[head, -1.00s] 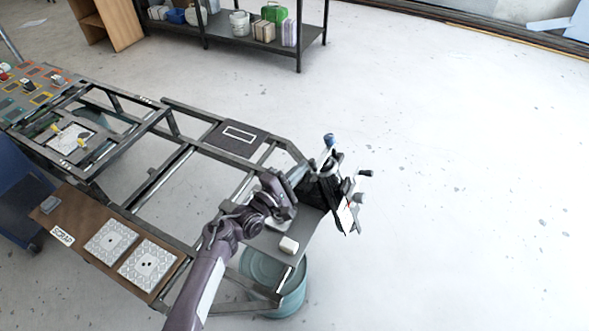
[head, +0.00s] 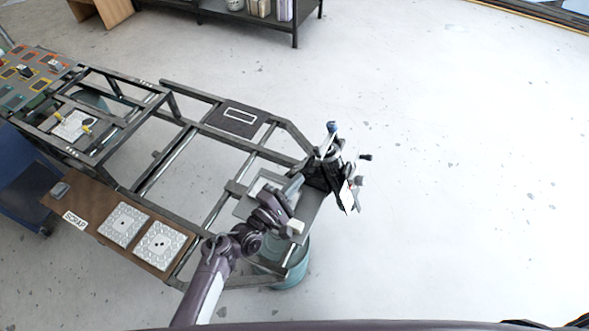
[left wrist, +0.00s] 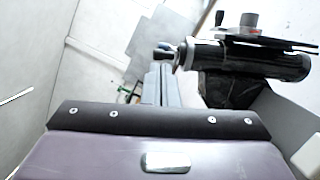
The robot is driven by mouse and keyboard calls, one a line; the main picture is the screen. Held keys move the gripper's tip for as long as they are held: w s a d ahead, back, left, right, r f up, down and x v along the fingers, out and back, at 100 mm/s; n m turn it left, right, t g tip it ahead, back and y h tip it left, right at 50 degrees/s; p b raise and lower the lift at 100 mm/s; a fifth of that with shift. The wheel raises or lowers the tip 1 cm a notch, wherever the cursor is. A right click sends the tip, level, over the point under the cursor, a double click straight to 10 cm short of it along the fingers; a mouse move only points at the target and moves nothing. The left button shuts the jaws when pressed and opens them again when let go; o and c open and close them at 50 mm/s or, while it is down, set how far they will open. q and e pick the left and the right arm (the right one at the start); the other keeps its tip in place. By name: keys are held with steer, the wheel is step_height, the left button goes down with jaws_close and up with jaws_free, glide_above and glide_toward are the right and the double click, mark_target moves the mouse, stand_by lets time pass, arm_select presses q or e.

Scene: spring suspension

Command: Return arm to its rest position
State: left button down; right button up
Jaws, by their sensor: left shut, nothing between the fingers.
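My left arm comes in from the bottom of the head view and reaches over the near right end of the metal frame bench. Its gripper (head: 296,184) is shut and empty, with grey fingers pointing toward a black clamp-like device (head: 322,174) at the bench's right end. In the left wrist view the closed fingers (left wrist: 163,84) point away from the camera. The device's dark cylinder (left wrist: 262,62) lies to their right; whether they touch is unclear. My right gripper is not in view.
The metal frame (head: 178,160) stretches left. A brown board (head: 90,203) marked SCRAP carries two white patterned plates (head: 160,245). A teal bin (head: 296,268) stands under the bench's right end. A dark shelf (head: 270,27) stands at the back. Open floor lies to the right.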

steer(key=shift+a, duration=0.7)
